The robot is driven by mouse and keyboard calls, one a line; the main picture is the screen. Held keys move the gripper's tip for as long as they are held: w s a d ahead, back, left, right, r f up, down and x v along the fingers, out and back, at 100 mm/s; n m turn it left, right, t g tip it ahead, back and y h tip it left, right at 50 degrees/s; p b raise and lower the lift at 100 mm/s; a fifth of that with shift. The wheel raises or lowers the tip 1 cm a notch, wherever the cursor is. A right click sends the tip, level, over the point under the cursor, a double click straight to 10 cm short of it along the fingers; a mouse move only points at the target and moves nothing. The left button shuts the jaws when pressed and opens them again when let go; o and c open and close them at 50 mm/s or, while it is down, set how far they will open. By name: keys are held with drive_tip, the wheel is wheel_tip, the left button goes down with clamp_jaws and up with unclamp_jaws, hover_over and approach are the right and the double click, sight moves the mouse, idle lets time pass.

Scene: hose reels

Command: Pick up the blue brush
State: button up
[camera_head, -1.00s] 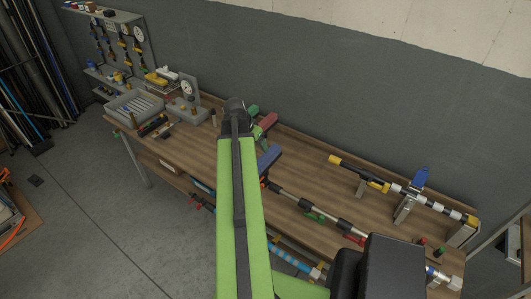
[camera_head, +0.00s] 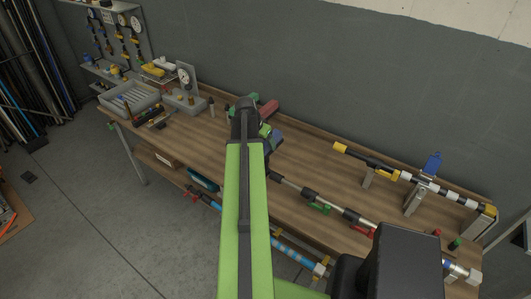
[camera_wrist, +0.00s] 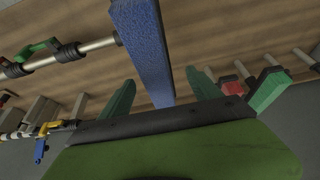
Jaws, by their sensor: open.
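The blue brush (camera_wrist: 144,42) shows in the wrist view as a long blue bar on the wooden bench. It runs from the top edge down between my two green fingers. In the head view the blue brush (camera_head: 276,138) is mostly hidden behind my arm. My gripper (camera_wrist: 160,76) is open, with one finger on each side of the bar and a gap on both sides. I cannot tell how far above the bench the fingers are. In the head view my gripper is largely hidden by my arm.
A pipe with black joints and valves (camera_head: 310,192) lies to the right. A striped pipe on stands (camera_head: 425,184) is farther right. A grey tray (camera_head: 130,112) stands at left.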

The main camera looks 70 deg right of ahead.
drive_tip(key=b+x, duration=0.2)
drive_tip(key=x, duration=0.1)
drive_tip(key=b+x, duration=0.1)
drive_tip(key=x, duration=0.1)
drive_tip(key=shift+s+b, duration=0.3)
drive_tip(key=shift+b, duration=0.1)
drive_tip(key=shift+r, duration=0.2)
drive_tip(key=shift+c, duration=0.2)
clamp_jaws()
